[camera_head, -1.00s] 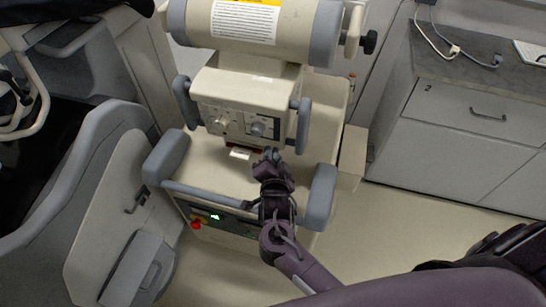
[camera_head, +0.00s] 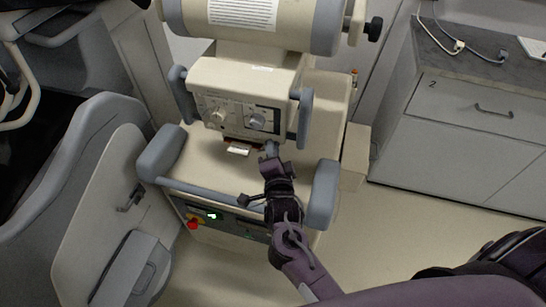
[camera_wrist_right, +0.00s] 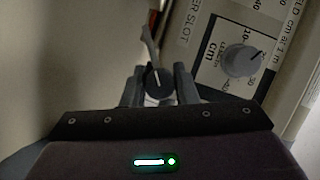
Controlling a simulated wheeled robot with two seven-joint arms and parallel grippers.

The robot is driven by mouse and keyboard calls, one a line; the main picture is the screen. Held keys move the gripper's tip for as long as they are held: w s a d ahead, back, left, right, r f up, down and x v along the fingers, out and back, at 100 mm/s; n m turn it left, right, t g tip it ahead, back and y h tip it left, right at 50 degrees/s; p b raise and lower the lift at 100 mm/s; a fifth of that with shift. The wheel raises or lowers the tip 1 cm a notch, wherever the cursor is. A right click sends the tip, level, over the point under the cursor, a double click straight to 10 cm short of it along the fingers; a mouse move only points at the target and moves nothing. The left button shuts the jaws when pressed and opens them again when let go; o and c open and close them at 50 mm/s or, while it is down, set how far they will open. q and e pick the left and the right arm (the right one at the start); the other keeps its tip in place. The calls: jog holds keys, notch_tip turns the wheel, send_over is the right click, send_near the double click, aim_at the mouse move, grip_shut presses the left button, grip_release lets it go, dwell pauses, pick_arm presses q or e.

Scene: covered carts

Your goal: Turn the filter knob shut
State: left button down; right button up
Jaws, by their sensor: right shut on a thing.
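A dark round knob (camera_wrist_right: 155,86) with a white pointer line, seemingly the filter knob, is in the right wrist view. The pointer line points up in that view. My right gripper (camera_wrist_right: 158,74) has one finger on each side of it and is shut on it. In the head view the right gripper (camera_head: 270,152) is at the lower front edge of the beige collimator head (camera_head: 240,84). The gripper hides most of the knob there. My left gripper is not in view.
A grey dial (camera_wrist_right: 241,61) sits on the labelled panel beside the gripper. Grey handles (camera_head: 305,118) flank the collimator head. A grey front rail (camera_head: 200,192) and a red button (camera_head: 193,225) lie below. A drawer cabinet (camera_head: 470,120) stands at the right.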

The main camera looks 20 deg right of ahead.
jog(key=shift+f+m+t+b, duration=0.1)
jog(key=shift+m+t+b, duration=0.2)
jog(key=shift+m+b, duration=0.3)
jog(key=o, duration=1)
jog(key=p+v, duration=0.3)
jog(key=v, duration=0.5)
jog(key=shift+d, duration=0.1)
